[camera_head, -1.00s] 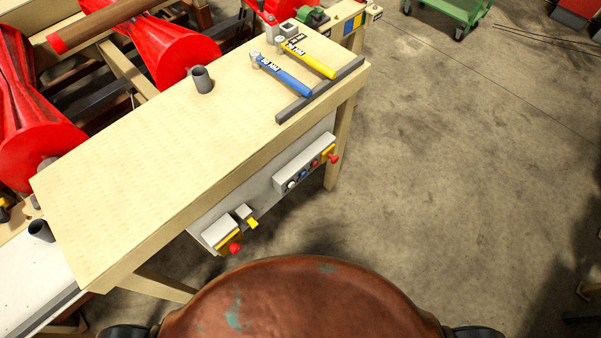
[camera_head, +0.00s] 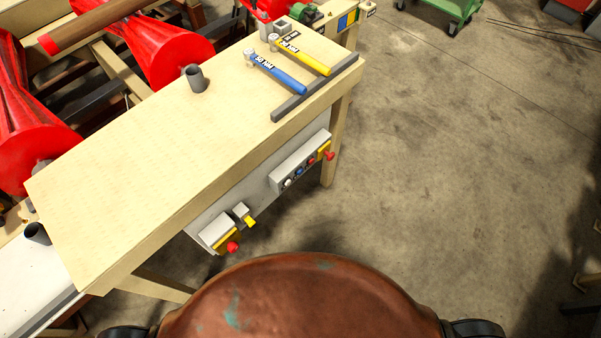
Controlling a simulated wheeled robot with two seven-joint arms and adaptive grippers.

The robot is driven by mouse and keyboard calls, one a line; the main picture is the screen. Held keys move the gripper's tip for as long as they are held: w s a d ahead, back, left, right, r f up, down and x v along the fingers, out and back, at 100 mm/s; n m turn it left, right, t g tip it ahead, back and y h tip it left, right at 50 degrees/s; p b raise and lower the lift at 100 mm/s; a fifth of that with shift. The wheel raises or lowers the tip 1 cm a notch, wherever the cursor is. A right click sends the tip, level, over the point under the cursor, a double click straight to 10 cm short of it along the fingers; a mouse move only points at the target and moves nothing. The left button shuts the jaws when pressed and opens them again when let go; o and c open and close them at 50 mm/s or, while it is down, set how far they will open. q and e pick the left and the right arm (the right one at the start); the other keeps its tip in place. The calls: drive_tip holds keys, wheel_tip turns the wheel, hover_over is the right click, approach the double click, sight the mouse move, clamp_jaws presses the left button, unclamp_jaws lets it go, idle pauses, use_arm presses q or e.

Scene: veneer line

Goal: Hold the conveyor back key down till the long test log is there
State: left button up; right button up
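A grey control box (camera_head: 300,162) with a row of small coloured buttons is fixed to the panel below the table's front edge. It has white, blue and red buttons and a red mushroom knob (camera_head: 329,156) on yellow at its right end. Left of it are another grey box with a red knob (camera_head: 233,247) and a small box with a yellow part (camera_head: 250,221). Which button is the conveyor back key I cannot tell. A brown log with a red end (camera_head: 95,24) lies at the top left, by the red rollers. Neither of my grippers is in view.
A pale wooden table (camera_head: 150,165) fills the left middle. A blue-handled hammer (camera_head: 278,75), a yellow-handled hammer (camera_head: 300,54) and a dark grey bar (camera_head: 315,88) lie on it. Red hourglass rollers (camera_head: 155,50) stand behind. A green cart (camera_head: 440,8) is far off. The right floor is clear.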

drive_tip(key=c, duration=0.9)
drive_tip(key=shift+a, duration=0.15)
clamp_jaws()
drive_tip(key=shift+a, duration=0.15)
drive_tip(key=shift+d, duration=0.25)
